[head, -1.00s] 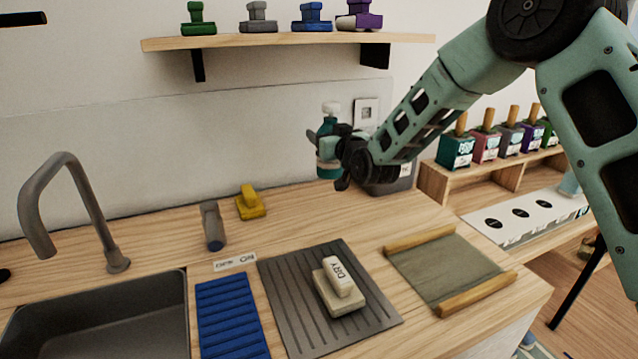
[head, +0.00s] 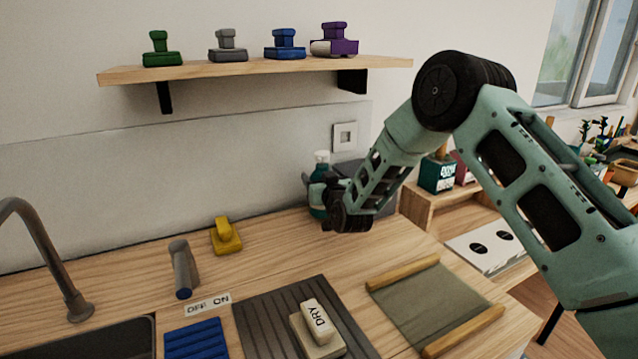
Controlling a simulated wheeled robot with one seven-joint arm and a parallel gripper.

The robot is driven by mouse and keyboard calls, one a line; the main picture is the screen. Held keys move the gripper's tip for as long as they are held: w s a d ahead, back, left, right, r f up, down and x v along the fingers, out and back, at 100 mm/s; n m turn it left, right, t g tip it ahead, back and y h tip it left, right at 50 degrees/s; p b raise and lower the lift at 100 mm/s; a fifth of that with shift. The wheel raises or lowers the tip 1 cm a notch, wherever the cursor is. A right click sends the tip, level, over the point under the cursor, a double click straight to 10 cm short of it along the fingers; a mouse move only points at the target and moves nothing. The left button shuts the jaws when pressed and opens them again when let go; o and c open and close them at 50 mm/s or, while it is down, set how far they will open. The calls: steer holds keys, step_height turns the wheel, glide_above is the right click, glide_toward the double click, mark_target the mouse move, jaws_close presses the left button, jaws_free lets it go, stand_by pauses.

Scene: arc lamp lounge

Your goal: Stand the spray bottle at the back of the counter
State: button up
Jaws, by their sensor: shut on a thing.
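The spray bottle (head: 320,170) is teal with a white top and stands upright at the back of the wooden counter (head: 268,252), near the wall. My gripper (head: 322,192) is shut on the bottle from the right. The wrist hides part of the bottle's right side. The bottle's base appears at or very near the counter top; I cannot tell for certain whether it touches.
A dark grey box (head: 352,172) is behind my gripper. A yellow tool (head: 226,236) and a grey handle (head: 182,268) are to the left. A shelf (head: 250,70) hangs above.

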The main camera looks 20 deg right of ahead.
steer(key=shift+f, duration=0.75)
steer(key=shift+f, duration=0.15)
steer(key=o, duration=1.4)
steer(key=shift+f, duration=0.1)
